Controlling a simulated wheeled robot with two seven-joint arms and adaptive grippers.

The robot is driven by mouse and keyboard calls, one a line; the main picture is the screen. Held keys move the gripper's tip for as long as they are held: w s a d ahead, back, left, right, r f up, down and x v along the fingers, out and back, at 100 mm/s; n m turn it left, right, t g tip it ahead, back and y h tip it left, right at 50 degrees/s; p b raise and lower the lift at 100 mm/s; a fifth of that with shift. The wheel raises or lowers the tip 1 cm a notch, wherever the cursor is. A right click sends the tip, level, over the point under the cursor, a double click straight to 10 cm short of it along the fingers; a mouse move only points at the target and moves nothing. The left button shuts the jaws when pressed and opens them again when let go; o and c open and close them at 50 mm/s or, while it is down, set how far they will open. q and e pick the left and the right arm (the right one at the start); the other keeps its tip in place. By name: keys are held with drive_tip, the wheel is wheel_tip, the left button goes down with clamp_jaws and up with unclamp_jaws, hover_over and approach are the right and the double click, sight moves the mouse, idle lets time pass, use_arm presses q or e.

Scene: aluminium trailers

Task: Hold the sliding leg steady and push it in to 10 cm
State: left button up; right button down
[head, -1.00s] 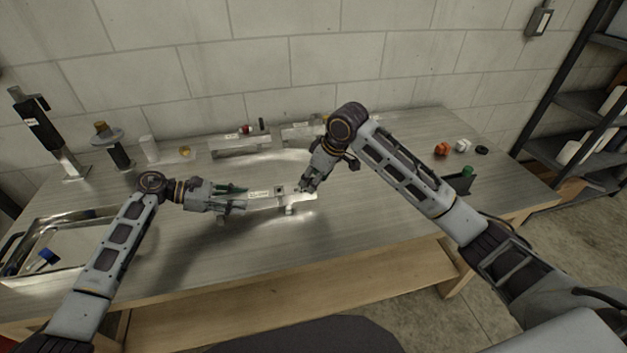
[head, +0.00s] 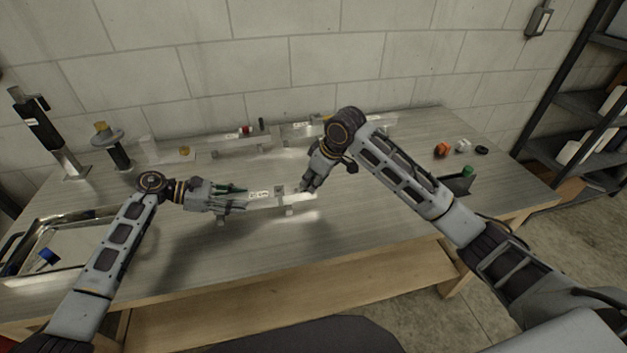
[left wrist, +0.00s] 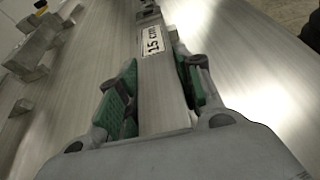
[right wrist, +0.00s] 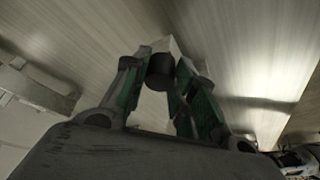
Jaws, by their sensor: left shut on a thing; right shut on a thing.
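The sliding leg is a bright metal assembly (head: 262,204) lying across the middle of the bench, with a white label reading "15 cm" (left wrist: 153,42) in the left wrist view. My left gripper (head: 238,200) is shut on its left part; the green pads (left wrist: 150,88) flank the bar in the left wrist view. My right gripper (head: 307,188) is at its right end, its fingers shut around a dark round part (right wrist: 160,71) in front of a pale metal end (right wrist: 168,46). The right fingers hide much of that end.
Other metal legs (head: 270,146) lie near the wall. A metal tray (head: 85,230) with a blue-capped item is at the left. Black stands (head: 45,135) stand at the back left. Small orange, white and black parts (head: 442,149) lie at the right. The front bench strip is clear.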

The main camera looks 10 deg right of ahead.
drive_tip(key=shift+a, duration=0.1)
drive_tip(key=shift+w+a, duration=0.1)
drive_tip(key=shift+a, duration=1.2)
drive_tip(key=c, duration=1.1)
unclamp_jaws()
drive_tip(key=shift+c, duration=0.2)
drive_tip(key=v, duration=1.2)
